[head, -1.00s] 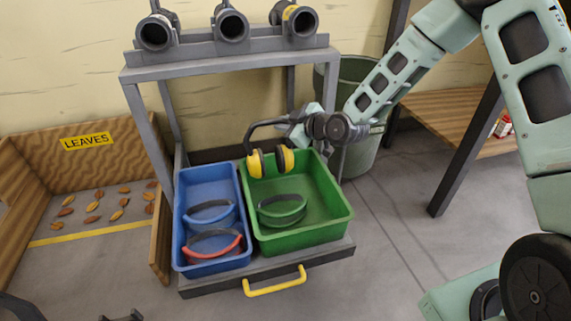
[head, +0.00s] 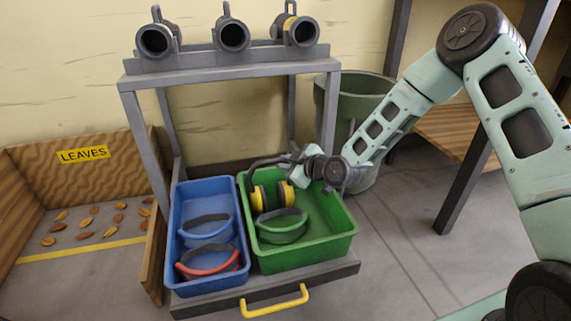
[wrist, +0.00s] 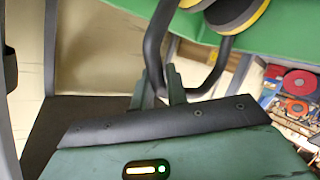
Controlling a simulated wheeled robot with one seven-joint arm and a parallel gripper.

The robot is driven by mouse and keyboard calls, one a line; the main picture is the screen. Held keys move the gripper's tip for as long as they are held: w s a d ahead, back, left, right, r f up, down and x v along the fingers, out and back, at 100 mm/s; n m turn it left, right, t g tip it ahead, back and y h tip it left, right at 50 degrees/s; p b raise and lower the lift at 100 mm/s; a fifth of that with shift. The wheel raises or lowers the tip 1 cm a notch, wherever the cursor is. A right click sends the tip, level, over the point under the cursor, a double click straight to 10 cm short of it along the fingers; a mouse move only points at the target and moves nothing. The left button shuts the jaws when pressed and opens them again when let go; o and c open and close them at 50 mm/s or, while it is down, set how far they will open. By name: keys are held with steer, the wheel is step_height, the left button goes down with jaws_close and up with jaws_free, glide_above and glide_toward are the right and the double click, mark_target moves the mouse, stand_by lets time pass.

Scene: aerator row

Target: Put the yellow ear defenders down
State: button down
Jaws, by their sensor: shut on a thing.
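The yellow ear defenders (head: 285,194) have two yellow-and-black cups on a dark headband. They hang from my gripper (head: 296,163) at the back left of the green tray (head: 342,249), with the cups down inside the tray outline. I cannot tell whether the cups touch the tray floor. In the wrist view, my gripper (wrist: 163,88) is shut on the dark headband (wrist: 155,45). A yellow-edged cup (wrist: 236,14) shows at the top against green. Green ear defenders (head: 282,227) lie in the same tray, just in front of the yellow cups.
A blue tray (head: 182,208) to the left holds blue ear defenders (head: 207,229) and red ones (head: 210,262). Both trays sit on a drawer with a yellow handle (head: 274,302), under a grey frame (head: 225,68). The green tray's right side is clear.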

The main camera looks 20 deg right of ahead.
steer(key=c, duration=1.4)
jaws_free()
steer(key=shift+s+d+r, duration=0.1)
steer(key=shift+s+r, duration=0.1)
steer(key=p+v, duration=0.5)
steer(key=v, duration=0.6)
steer(key=s+a+r+g+h, duration=0.2)
steer(key=s+a+r+g, duration=0.2)
steer(key=s+a+g, duration=0.45)
steer(key=s+r+m+g+h, duration=0.1)
steer(key=s+r, duration=0.2)
steer(key=s, duration=0.5)
steer(key=s+a+r+m+g+h, duration=0.1)
steer(key=s+r, duration=0.2)
steer(key=s, duration=0.5)
steer(key=s+r+m+g+h, duration=0.1)
steer(key=s+r+m+h, duration=0.1)
steer(key=s, duration=0.6)
steer(key=shift+s+a+r+g, duration=0.1)
steer(key=shift+s+r+g, duration=0.1)
steer(key=shift+r, duration=0.25)
steer(key=shift+s+a+r+g, duration=0.1)
steer(key=shift+s+r+g, duration=0.05)
steer(key=shift+r, duration=0.25)
